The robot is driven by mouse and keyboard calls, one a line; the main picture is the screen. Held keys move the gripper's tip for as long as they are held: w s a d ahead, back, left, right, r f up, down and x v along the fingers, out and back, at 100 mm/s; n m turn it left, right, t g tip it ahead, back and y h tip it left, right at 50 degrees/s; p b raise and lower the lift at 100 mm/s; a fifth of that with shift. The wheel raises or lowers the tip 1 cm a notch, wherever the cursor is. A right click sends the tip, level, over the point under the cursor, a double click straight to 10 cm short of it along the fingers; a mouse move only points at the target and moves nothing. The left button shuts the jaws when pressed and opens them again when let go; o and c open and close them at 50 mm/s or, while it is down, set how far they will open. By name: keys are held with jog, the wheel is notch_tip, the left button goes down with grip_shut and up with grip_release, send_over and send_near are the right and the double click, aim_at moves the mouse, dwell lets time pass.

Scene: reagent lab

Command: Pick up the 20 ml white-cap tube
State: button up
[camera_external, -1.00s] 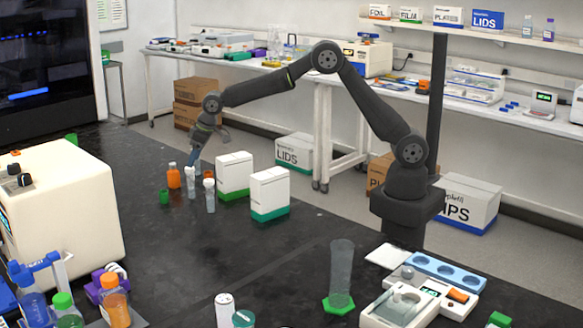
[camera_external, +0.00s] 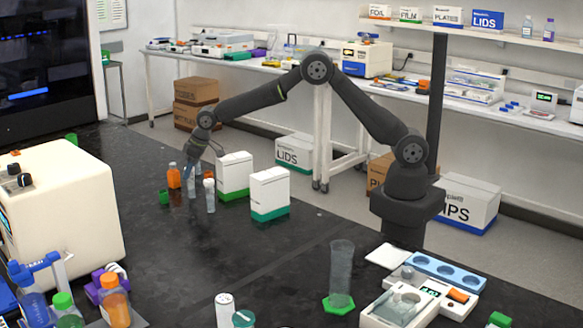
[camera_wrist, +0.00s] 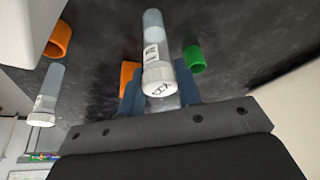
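Two clear tubes with white caps stand upright on the black bench. The tube nearer the orange bottle (camera_external: 192,187) appears in the wrist view between my fingers, with a labelled white-cap tube body (camera_wrist: 153,28). The other white-cap tube (camera_external: 210,198) stands to its right, near the white boxes; in the wrist view it is at the left (camera_wrist: 47,95). My gripper (camera_wrist: 160,92) is open, its blue fingers on either side of the first tube's cap. Contact with the tube is not visible. I cannot read the volumes.
An orange cap (camera_wrist: 58,38) lies near the second tube. Two white boxes (camera_external: 233,175) (camera_external: 269,193) with green bases stand to the right.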

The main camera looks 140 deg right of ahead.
jog(key=shift+c, duration=1.3)
